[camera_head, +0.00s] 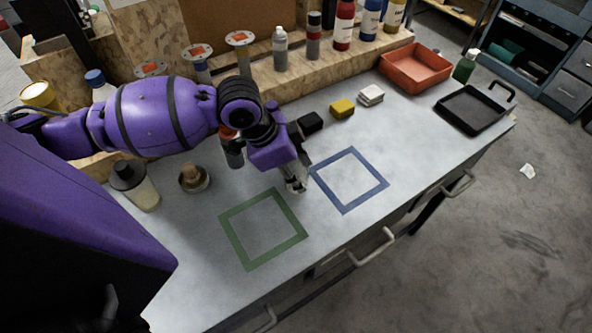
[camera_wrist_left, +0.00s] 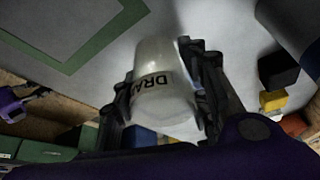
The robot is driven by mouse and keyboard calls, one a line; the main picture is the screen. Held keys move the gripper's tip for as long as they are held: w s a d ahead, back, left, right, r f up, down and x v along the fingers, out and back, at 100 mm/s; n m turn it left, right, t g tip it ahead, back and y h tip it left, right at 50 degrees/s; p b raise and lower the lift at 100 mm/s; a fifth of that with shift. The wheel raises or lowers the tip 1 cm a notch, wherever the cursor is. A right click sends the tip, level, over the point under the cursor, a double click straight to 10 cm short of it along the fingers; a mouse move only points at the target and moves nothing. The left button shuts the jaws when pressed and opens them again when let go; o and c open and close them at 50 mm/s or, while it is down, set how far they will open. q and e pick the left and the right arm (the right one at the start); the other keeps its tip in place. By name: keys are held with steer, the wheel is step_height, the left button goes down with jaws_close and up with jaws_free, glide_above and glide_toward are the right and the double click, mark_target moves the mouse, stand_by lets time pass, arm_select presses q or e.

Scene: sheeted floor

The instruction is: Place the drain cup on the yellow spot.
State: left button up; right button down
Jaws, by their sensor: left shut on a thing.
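My left gripper (camera_head: 296,186) is over the bench between a green square outline (camera_head: 235,245) and a blue square outline (camera_head: 346,208). In the left wrist view my left gripper (camera_wrist_left: 160,90) is shut on the drain cup (camera_wrist_left: 160,65), a pale cup with the dark letters "DRA" showing. In the head view the cup is mostly hidden by the gripper. The green outline also shows in the left wrist view (camera_wrist_left: 75,62). No yellow marking shows on the bench; my arm hides part of it. My right gripper is not in view.
A yellow block (camera_head: 342,108), a black block (camera_head: 310,123) and a white block (camera_head: 371,95) lie behind the blue outline. A red tray (camera_head: 415,66) and a black pan (camera_head: 470,110) are at the right.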

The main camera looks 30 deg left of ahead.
arm_select(q)
steer(key=shift+r, duration=0.1)
steer(key=o, duration=1.2)
